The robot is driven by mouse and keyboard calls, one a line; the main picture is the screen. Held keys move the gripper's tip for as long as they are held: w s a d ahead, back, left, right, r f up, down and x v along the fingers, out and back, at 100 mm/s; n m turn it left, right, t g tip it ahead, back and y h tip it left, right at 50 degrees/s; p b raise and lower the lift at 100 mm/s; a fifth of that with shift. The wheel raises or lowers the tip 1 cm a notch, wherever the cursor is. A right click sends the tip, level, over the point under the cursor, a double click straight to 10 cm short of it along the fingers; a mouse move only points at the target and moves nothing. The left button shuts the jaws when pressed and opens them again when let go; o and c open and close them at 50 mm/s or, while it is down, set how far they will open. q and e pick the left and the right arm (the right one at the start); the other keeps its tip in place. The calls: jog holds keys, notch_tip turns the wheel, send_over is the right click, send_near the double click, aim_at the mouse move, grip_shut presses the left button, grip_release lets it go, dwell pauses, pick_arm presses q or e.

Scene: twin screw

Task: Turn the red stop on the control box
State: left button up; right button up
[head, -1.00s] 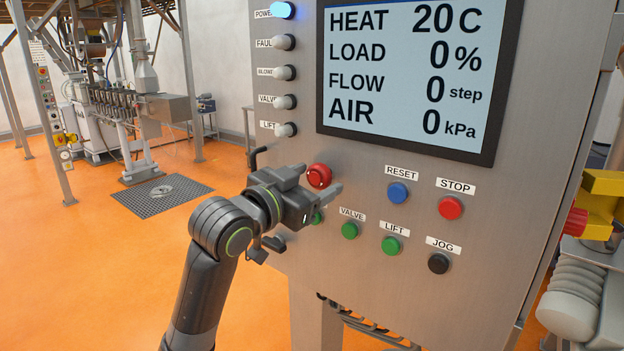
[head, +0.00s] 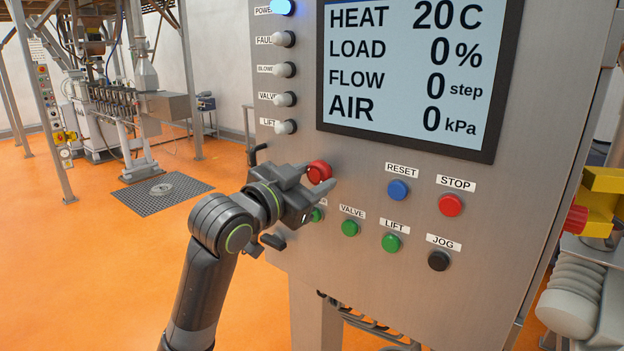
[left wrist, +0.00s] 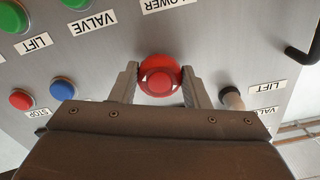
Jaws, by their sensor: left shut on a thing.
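The red stop (head: 319,172) is a round red mushroom knob on the front of the grey control box (head: 420,290), at its left side below the screen. It also shows in the left wrist view (left wrist: 159,78), with small light marks on its face. My left gripper (head: 318,178) is at the knob, with one finger on each side of it. In the left wrist view the fingers (left wrist: 160,84) are shut on the knob's sides. My right gripper is in neither view.
Near the knob are a green button partly behind my gripper, the green VALVE button (head: 350,228) and LIFT button (head: 391,244). The blue RESET button (head: 398,190), red STOP button (head: 450,205) and black JOG button (head: 439,261) lie to the right. A black handle (head: 258,153) sticks out at the left edge.

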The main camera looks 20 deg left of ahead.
pick_arm(q)
jog(key=m, duration=0.3)
jog(key=shift+a+m+b, duration=0.1)
jog(key=shift+m+b, duration=0.2)
jog(key=shift+m, duration=0.1)
jog(key=shift+s+a+r+m, duration=0.1)
jog(key=shift+s+r+m, duration=0.05)
jog(key=shift+m, duration=0.95)
jog(key=shift+m+b, duration=0.3)
jog(key=o, duration=1)
jog(key=shift+w, duration=0.2)
jog(key=shift+s, duration=0.1)
